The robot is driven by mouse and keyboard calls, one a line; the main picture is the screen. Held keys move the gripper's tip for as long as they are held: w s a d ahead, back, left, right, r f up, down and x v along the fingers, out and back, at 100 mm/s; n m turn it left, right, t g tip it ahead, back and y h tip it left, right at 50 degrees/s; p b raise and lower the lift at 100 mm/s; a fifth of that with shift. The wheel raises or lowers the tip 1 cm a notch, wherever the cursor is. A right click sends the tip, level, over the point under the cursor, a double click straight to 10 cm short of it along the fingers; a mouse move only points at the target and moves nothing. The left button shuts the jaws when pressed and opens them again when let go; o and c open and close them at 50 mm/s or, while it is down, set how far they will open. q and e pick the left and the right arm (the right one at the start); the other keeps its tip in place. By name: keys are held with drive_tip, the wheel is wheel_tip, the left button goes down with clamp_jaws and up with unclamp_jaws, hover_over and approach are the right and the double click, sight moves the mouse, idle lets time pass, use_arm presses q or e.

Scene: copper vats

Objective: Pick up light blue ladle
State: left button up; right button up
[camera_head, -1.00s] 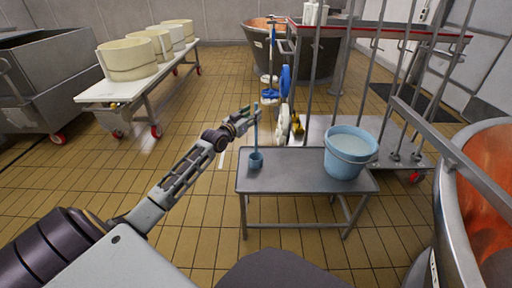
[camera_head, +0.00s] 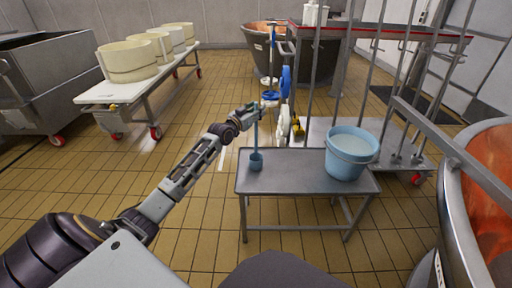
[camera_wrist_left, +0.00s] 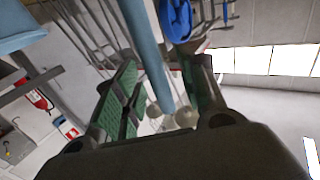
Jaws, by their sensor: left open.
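The light blue ladle (camera_head: 256,160) stands upright on the grey metal table (camera_head: 290,183), near its left end, with its cup down and its handle up. My left gripper (camera_head: 257,108) is at the upper part of the handle. In the left wrist view the ladle handle (camera_wrist_left: 146,50) runs between the two green-padded fingers of my left gripper (camera_wrist_left: 165,92). The fingers are apart, with space beside the handle. My right gripper is not in view.
A light blue bucket (camera_head: 351,153) stands on the table's right part. Metal rails (camera_head: 398,80) rise behind it, and a copper vat (camera_head: 485,200) is at the right. A white cart (camera_head: 140,88) with cream tubs stands back left. Floor left of the table is clear.

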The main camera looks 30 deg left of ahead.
use_arm(q)
drive_tip(key=shift+c, duration=0.2)
clamp_jaws()
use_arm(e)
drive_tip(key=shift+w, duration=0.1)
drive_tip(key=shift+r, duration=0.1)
use_arm(q)
drive_tip(key=shift+r, duration=0.1)
drive_tip(key=shift+r+p, duration=0.4)
drive_tip(key=shift+r, duration=0.4)
wheel_tip(320, 180, up, 6)
drive_tip(key=p, duration=0.2)
drive_tip(key=shift+r+p, duration=0.2)
drive_tip(key=shift+p, duration=0.1)
drive_tip(key=shift+r+p, duration=0.3)
drive_tip(key=shift+r, duration=0.6)
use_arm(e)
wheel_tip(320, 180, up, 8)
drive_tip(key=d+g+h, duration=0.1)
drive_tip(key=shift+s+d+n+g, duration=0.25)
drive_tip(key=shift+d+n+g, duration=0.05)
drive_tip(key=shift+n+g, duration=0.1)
